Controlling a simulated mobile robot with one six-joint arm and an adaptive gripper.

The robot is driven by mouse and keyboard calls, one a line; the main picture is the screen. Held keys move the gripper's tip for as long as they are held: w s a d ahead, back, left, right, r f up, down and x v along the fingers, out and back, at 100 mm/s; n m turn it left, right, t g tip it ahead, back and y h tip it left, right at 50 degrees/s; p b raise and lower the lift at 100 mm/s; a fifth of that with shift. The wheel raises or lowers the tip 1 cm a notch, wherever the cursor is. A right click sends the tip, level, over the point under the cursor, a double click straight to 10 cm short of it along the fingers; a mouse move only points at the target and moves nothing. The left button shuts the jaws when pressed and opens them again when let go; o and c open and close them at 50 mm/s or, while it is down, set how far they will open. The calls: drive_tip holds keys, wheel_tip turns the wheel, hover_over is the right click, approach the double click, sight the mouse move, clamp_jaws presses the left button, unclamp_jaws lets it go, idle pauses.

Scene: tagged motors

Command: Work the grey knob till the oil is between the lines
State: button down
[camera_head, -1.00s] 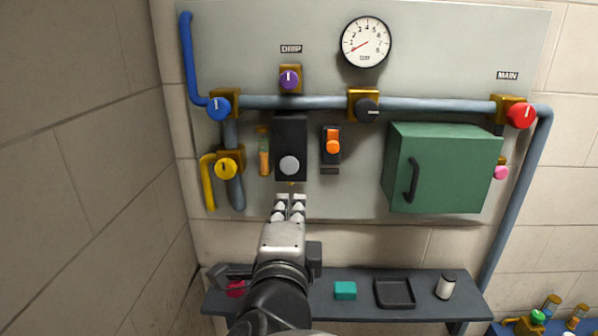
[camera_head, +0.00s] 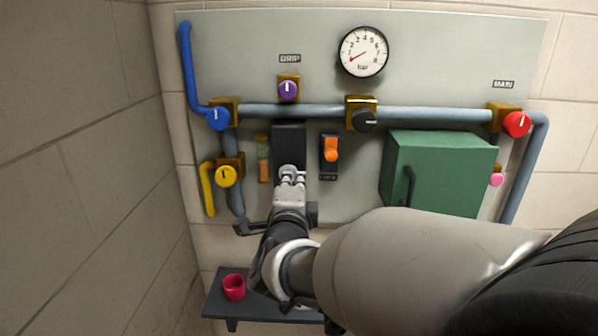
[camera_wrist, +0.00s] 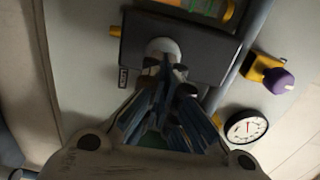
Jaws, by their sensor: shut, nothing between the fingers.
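The round grey knob (camera_wrist: 163,47) sits on the face of a black box (camera_head: 289,140) on the wall panel. A sight glass (camera_head: 264,160) with orange and green parts stands just left of the box. Its oil level and lines are too small to read.
An orange switch (camera_head: 331,150) is close on the right, with a green cabinet (camera_head: 440,170) beyond. A yellow knob (camera_head: 225,176) is on the left and a purple knob (camera_head: 289,90) above. A red cup (camera_head: 233,287) stands on the shelf below. My arm hides the shelf's right side.

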drive_tip(key=shift+w+f+b, duration=0.15)
drive_tip(key=shift+w+b, duration=0.65)
drive_tip(key=shift+b, duration=0.25)
drive_tip(key=shift+w, duration=0.2)
drive_tip(key=shift+r, duration=0.2)
